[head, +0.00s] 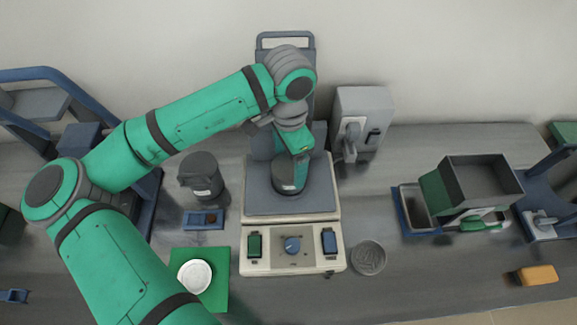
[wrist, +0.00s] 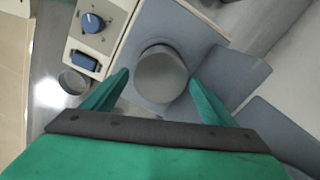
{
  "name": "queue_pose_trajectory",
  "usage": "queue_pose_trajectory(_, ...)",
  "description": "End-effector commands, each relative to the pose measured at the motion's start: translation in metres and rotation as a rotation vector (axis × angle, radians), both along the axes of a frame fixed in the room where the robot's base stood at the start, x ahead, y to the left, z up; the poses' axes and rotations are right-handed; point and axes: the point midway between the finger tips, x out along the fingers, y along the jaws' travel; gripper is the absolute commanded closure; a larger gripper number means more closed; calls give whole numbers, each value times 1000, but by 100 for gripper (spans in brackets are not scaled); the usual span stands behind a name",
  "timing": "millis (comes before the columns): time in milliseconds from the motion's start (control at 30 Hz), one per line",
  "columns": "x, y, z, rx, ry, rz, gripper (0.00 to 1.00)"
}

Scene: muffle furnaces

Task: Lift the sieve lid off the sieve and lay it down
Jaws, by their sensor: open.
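The sieve (head: 287,188) is a dark round drum standing on the grey plate of a cream shaker machine in the head view, largely covered by my gripper. In the wrist view its flat grey round top, the sieve lid (wrist: 160,72), faces the camera. My gripper (head: 291,166) is over the sieve, pointing down. In the wrist view my gripper's two green fingers are spread apart, one on each side of the lid. Whether they touch its rim I cannot tell. The seam between lid and sieve is not visible.
A round grey dish (head: 368,258) lies right of the shaker (head: 291,262). A dark jar (head: 203,176) stands to the left, with a green mat (head: 218,295) bearing a white dish in front. A grey box (head: 363,105) stands behind right. The bench between dish and metal bin (head: 482,180) is clear.

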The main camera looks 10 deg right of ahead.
Motion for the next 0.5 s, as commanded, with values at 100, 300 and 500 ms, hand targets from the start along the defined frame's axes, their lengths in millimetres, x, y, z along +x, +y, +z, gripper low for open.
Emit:
queue_pose_trajectory(100, 0, 0, -7, 1, 1, 0, 21)
queue_pose_trajectory(300, 0, 0, -8, 0, 0, 0, 21)
queue_pose_trajectory(500, 0, 0, -8, 0, 0, 0, 54)
